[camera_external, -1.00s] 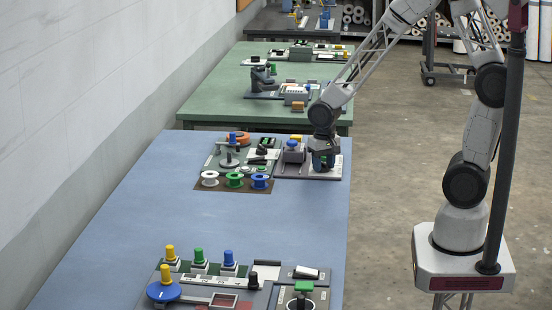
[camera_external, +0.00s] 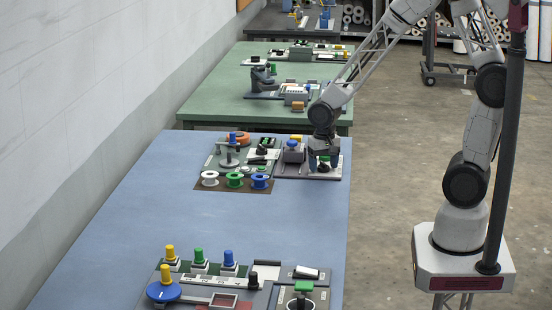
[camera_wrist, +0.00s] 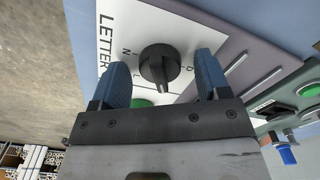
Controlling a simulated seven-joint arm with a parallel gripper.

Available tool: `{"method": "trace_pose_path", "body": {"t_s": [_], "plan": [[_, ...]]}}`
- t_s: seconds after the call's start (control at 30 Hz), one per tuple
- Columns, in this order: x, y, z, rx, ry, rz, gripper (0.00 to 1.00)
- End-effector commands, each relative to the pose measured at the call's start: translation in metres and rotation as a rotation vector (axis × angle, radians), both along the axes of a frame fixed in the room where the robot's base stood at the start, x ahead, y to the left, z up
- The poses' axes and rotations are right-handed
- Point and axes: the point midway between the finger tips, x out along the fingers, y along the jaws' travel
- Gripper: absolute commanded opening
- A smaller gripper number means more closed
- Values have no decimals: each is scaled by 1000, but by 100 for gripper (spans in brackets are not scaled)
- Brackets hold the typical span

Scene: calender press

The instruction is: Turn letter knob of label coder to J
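The black letter knob (camera_wrist: 160,62) sits on a white plate (camera_wrist: 187,28) marked LETTER in the wrist view. Letters such as N, L and Q show around it; others are hidden, and I cannot tell exactly which letter the knob points to. My gripper (camera_wrist: 162,64) has its two blue fingers apart, one on each side of the knob with visible gaps. A green part (camera_wrist: 142,103) shows between the fingers near the gripper body. In the external view my gripper (camera_external: 322,150) is over the label coder (camera_external: 333,174) at the bench's far right.
A second panel with yellow, green and blue knobs (camera_external: 228,259) lies at the near end. The blue bench (camera_external: 200,222) between is clear.

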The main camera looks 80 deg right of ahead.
Motion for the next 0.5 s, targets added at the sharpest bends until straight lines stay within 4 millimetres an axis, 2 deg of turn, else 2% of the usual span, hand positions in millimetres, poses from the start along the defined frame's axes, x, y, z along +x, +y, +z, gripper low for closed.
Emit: {"method": "trace_pose_path", "body": {"t_s": [0.27,0.5], "plan": [[0,0,3,0,-1,0,69],[1,0,23,-1,-3,0,69]]}}
